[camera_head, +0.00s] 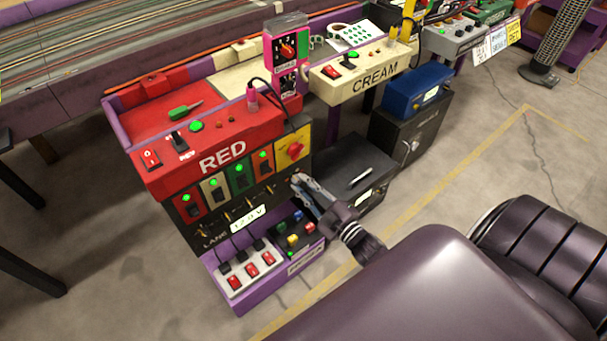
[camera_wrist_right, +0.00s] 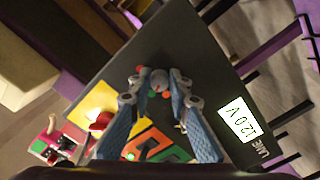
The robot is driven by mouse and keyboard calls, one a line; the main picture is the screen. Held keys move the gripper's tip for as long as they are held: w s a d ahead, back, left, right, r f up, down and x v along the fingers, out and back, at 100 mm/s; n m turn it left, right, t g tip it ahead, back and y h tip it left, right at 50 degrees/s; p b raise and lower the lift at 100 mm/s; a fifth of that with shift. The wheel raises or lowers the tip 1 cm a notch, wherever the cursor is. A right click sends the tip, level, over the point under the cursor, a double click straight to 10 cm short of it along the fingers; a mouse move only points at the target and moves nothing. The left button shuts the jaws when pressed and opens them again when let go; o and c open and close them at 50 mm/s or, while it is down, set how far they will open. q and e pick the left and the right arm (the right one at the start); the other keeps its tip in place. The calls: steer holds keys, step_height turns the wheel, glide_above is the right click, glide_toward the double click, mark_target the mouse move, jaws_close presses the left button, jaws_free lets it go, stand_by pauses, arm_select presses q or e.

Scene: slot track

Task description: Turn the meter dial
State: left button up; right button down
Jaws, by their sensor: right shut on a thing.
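The meter dial (camera_wrist_right: 158,81) is a small round grey knob with red and green dots around it, on the dark front panel under the red RED box (camera_head: 222,155). In the right wrist view it sits between the fingertips of my right gripper (camera_wrist_right: 159,79), which is shut on it. In the head view my right gripper (camera_head: 300,182) reaches the panel's right end and mostly hides the dial. The panel's white display (camera_head: 247,219) reads about 12.0 V; it also shows in the right wrist view (camera_wrist_right: 238,119). My left gripper is not in view.
A yellow plate with a red knob (camera_head: 295,150) is just above the dial. Lit switches (camera_head: 239,175) and toggles line the panel. A purple shelf (camera_head: 240,297) holds red switches below. A black case (camera_head: 352,170) stands right of the panel. Open floor lies farther right.

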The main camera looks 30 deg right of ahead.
steer(key=c, duration=1.8)
jaws_free()
steer(key=shift+s, duration=0.1)
steer(key=shift+s, duration=0.4)
steer(key=s, duration=0.7)
steer(key=s+d, duration=0.1)
steer(key=s, duration=0.3)
